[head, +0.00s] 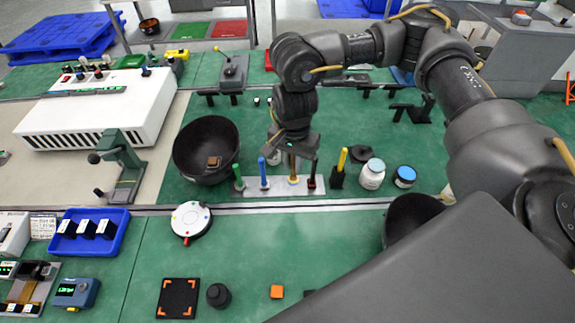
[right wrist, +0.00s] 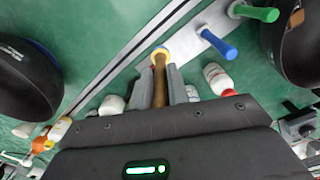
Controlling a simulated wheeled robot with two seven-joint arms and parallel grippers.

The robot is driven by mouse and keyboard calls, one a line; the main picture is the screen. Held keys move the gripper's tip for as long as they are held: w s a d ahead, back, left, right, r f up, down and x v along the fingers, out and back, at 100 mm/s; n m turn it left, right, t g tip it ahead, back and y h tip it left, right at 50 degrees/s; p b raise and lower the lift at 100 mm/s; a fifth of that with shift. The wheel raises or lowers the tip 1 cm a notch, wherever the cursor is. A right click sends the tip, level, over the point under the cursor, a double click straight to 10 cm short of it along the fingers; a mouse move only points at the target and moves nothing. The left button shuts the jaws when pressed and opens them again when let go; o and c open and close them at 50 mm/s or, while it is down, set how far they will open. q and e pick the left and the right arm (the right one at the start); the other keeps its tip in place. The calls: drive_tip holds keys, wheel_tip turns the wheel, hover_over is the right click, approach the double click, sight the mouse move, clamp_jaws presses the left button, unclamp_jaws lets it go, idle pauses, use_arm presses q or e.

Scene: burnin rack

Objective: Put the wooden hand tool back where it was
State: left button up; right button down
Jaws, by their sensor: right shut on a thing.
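The wooden hand tool (right wrist: 159,88) has a brown handle and stands between the fingers of my right gripper (head: 294,160), which is shut on it. In the head view its brown shaft (head: 293,168) shows just below the fingers, roughly upright. Its far end meets a yellow ring (right wrist: 160,53) on a pale strip (head: 278,187); I cannot tell whether it is seated in the ring or just above it. A green-handled tool (head: 238,178) and a blue-handled tool (head: 263,172) stand on the strip to the left, and a red-based position (head: 312,183) is to the right. My left gripper is not in view.
A large black bowl (head: 204,143) stands left of the strip. A yellow-handled tool in a black block (head: 338,175), a white jar (head: 372,174) and a blue-lidded jar (head: 405,176) stand to the right. A metal rail (head: 350,201) runs in front. The green mat behind is partly clear.

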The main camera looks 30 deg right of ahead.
drive_tip(key=w+d+f, duration=0.1)
drive_tip(key=w+f, duration=0.4)
drive_tip(key=f, duration=0.1)
wheel_tip(320, 180, down, 3)
drive_tip(key=shift+d+f+p, duration=0.1)
drive_tip(key=shift+p, duration=0.8)
drive_tip(key=shift+f+b, duration=0.2)
drive_tip(key=shift+b, duration=0.1)
drive_tip(key=c, duration=1.3)
unclamp_jaws()
drive_tip(key=shift+c, duration=0.2)
drive_tip(key=shift+r, duration=0.2)
